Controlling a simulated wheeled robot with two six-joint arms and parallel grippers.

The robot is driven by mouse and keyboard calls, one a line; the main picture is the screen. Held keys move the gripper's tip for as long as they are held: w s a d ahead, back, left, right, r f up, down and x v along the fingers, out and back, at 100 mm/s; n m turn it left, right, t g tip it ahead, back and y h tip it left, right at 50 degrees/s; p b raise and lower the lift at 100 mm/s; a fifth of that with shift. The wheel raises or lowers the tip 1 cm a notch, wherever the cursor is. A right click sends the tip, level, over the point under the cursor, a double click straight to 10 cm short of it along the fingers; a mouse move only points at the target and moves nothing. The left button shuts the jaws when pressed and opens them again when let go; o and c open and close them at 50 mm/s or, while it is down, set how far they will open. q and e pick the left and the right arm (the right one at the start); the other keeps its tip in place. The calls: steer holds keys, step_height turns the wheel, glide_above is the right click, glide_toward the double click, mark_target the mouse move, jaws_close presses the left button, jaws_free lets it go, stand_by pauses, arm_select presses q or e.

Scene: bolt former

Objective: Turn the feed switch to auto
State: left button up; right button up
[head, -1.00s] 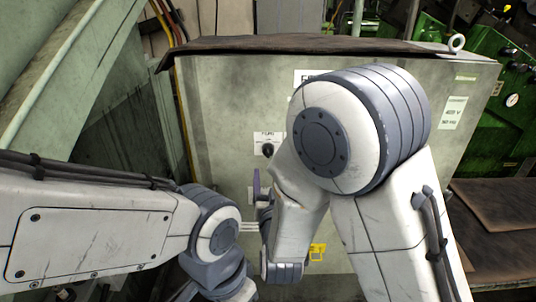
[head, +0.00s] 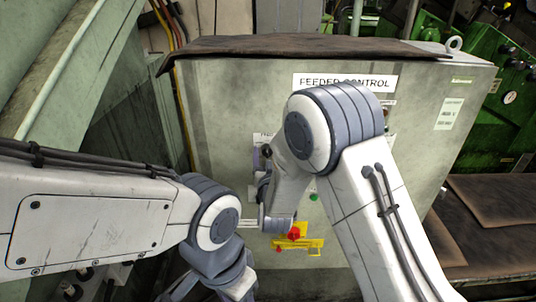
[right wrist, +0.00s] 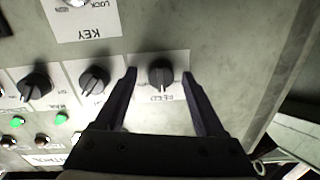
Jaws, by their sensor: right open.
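The feed switch is a black rotary knob (right wrist: 161,73) on a white plate whose "FEED" lettering appears upside down in the right wrist view. My right gripper (right wrist: 159,77) is open, with one dark finger on each side of this knob; I cannot tell whether they touch it. The position lettering on the plate is too small to read. In the head view my right gripper (head: 258,160) is at the cabinet front, partly behind my right arm, and the knob is mostly hidden there. My left arm comes in from the left; its gripper does not show.
The grey cabinet (head: 225,100) carries a "FEEDER CONTROL" sign (head: 345,82). Two similar black knobs (right wrist: 95,80) (right wrist: 36,86), a "KEY" plate (right wrist: 85,20) and several small buttons are nearby. A red knob on a yellow plate (head: 315,244) sits lower on the cabinet.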

jaws_close()
steer(key=shift+f+m+b, duration=0.15)
steer(key=shift+m+b, duration=0.25)
steer(key=shift+b, duration=0.45)
steer(key=m+b, duration=0.7)
steer(key=b, duration=0.4)
steer(key=shift+f+t+b, duration=0.1)
steer(key=shift+t+b, duration=0.2)
steer(key=shift+b, duration=0.05)
steer(key=shift+r+m+b, duration=0.2)
steer(key=shift+m+b, duration=0.6)
jaws_free()
